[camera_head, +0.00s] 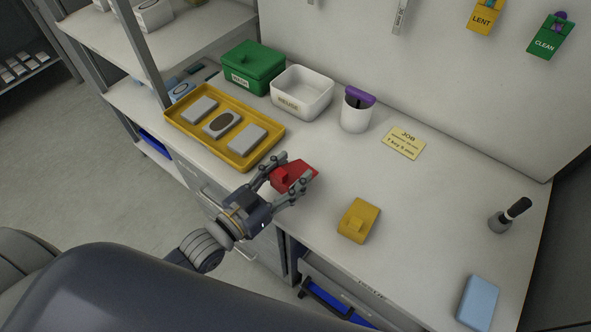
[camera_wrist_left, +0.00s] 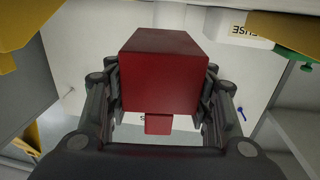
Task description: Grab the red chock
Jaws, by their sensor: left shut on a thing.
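The red chock (camera_head: 294,176) is a wedge-shaped block with a small knob, near the front edge of the worktop in the head view. My left gripper (camera_head: 290,182) is shut on it, with a finger on either side. In the left wrist view the chock (camera_wrist_left: 160,75) fills the middle between the fingers of the gripper (camera_wrist_left: 161,105). I cannot tell whether the chock touches the worktop. My right gripper is not in view.
A yellow chock (camera_head: 358,221) lies right of the gripper. A yellow tray (camera_head: 250,160) with grey packs stands to the left. Behind are a green box (camera_head: 253,66), a white bin (camera_head: 302,92) and a white cup (camera_head: 355,113). The worktop's middle right is clear.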

